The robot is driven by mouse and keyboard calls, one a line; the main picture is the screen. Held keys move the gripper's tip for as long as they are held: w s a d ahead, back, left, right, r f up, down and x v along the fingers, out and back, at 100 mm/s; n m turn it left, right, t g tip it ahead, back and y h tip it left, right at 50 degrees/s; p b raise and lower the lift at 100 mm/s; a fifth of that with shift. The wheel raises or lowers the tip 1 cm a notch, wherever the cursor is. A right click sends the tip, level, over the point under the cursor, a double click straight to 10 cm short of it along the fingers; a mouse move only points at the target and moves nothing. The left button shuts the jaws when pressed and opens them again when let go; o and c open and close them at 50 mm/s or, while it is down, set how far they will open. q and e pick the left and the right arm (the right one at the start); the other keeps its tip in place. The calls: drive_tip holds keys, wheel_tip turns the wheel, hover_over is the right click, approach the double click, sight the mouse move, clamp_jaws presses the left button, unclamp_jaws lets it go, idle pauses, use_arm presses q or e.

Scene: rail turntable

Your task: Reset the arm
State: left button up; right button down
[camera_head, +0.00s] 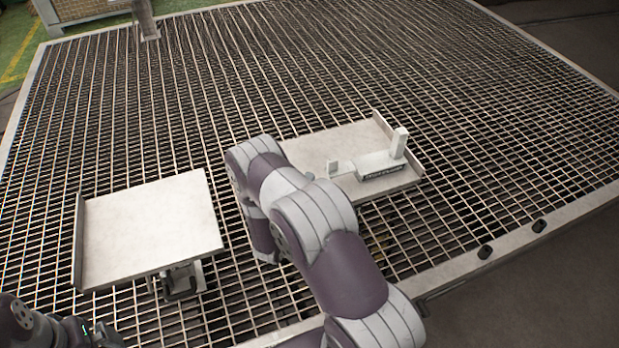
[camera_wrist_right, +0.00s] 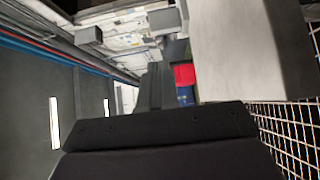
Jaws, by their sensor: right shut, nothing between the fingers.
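My right arm (camera_head: 322,222) reaches from the bottom edge to the middle of the head view, between two light plates. Its end bends downward, and the arm links hide the fingers there. In the right wrist view my right gripper (camera_wrist_right: 155,86) is shut and empty. Its dark fingers point away from the camera. Part of my left arm (camera_head: 28,322) shows dark in the bottom left corner. I cannot make out a left gripper there.
A raised plate (camera_head: 150,230) stands left of my right arm. A plate behind the arm (camera_head: 335,145) carries a pale block-like fixture (camera_head: 380,162). Metal grating (camera_head: 470,120) spreads around them, with wide free room at the back. A grey panel (camera_wrist_right: 235,50) fills the wrist view's upper right.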

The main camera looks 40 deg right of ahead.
drive_tip(key=v, duration=0.7)
drive_tip(key=shift+s+a+b, duration=0.25)
drive_tip(key=shift+s+b, duration=0.05)
